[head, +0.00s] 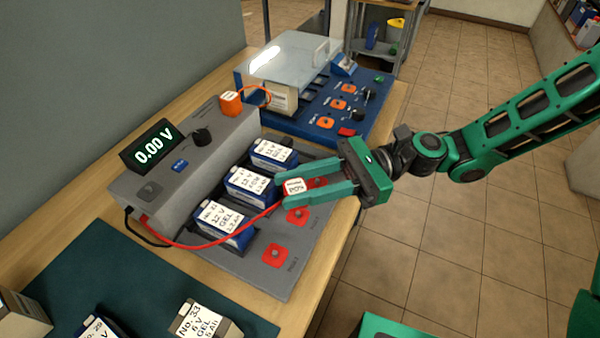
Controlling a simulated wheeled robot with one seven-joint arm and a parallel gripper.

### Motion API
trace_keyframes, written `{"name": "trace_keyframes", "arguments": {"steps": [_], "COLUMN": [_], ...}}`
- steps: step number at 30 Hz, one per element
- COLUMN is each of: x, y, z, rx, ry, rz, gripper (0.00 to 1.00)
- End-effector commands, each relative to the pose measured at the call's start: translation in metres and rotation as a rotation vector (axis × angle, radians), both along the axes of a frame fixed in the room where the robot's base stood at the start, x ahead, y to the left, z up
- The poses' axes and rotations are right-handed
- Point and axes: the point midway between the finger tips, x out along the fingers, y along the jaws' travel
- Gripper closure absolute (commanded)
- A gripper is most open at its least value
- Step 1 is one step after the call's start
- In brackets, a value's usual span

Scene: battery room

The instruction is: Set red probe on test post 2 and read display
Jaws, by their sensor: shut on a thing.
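My gripper (300,178) is shut on the red probe (294,188), a small block with a white label that seems to read "POS". A red lead runs from it to the grey tester (215,155). The probe is over the right-hand side of the tester's tray, close to the middle battery. Red square test posts (297,215) line the tray's right edge; another is at the near end (275,256) and one is partly behind my fingers (317,182). Their small printed numbers are unreadable. I cannot tell whether the probe touches a post.
Three blue-and-white batteries (224,222) stand in the tray. A blue panel with a clear cover (300,55) stands behind. An orange block (231,104) sits on the tester. More batteries (205,322) lie on a dark mat (95,262) in front. Floor is open at right.

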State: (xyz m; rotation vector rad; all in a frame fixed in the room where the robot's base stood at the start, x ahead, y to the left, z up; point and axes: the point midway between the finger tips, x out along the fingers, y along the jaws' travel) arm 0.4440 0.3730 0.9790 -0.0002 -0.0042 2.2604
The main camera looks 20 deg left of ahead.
Motion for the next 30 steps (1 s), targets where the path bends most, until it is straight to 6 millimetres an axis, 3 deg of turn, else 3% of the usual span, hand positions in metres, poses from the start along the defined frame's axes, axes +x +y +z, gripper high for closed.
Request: {"name": "trace_keyframes", "arguments": {"steps": [12,30], "x": [0.001,0.001], "y": [-0.001,-0.001], "z": [-0.033,-0.036], "rx": [0.0,0.001], "ry": [0.001,-0.001], "rz": [-0.004,-0.004], "gripper": [0.95,0.95]}}
